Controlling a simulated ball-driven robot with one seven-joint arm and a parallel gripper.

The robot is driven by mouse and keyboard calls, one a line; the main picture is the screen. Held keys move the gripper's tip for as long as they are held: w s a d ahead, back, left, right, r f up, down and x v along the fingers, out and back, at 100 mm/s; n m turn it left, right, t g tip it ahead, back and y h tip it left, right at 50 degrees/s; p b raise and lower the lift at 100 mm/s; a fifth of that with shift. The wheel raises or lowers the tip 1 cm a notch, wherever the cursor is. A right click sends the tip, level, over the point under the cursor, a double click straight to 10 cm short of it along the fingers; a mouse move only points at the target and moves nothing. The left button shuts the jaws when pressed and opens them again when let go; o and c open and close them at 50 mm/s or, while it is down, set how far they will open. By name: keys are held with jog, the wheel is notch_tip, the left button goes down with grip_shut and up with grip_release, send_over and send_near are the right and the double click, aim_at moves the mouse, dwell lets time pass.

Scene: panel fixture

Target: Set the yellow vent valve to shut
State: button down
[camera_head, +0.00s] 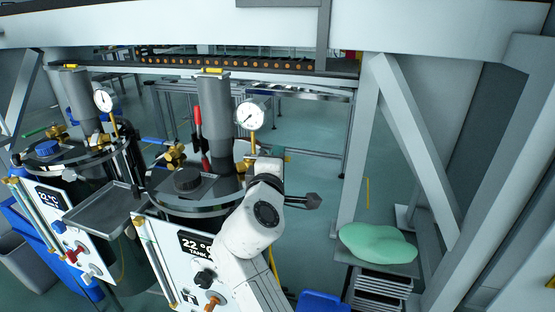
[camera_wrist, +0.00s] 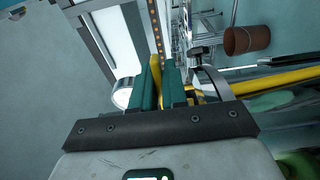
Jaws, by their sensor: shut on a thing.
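The yellow vent valve shows in the wrist view as a narrow yellow handle (camera_wrist: 155,66) between the two green fingers of my gripper (camera_wrist: 159,80). The fingers are shut on it. In the head view a thin upright yellow piece (camera_head: 253,143) stands below the round white gauge (camera_head: 250,115) on the right tank (camera_head: 196,205), and it looks like the same handle. My white wrist hides its lower end and the fingers there. The valve body is mostly hidden, so its exact setting cannot be told.
A second tank (camera_head: 75,165) with its own gauge (camera_head: 103,100) stands at left, with a grey tray (camera_head: 105,208) between the tanks. A grey frame post (camera_head: 358,150) rises at right.

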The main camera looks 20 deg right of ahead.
jog(key=shift+f, duration=0.15)
jog(key=c, duration=1.2)
grip_release()
jog(key=shift+c, duration=0.2)
jog(key=p+v, duration=0.1)
jog(key=v, duration=0.9)
jog(key=shift+s+a, duration=0.15)
jog(key=shift+s, duration=0.25)
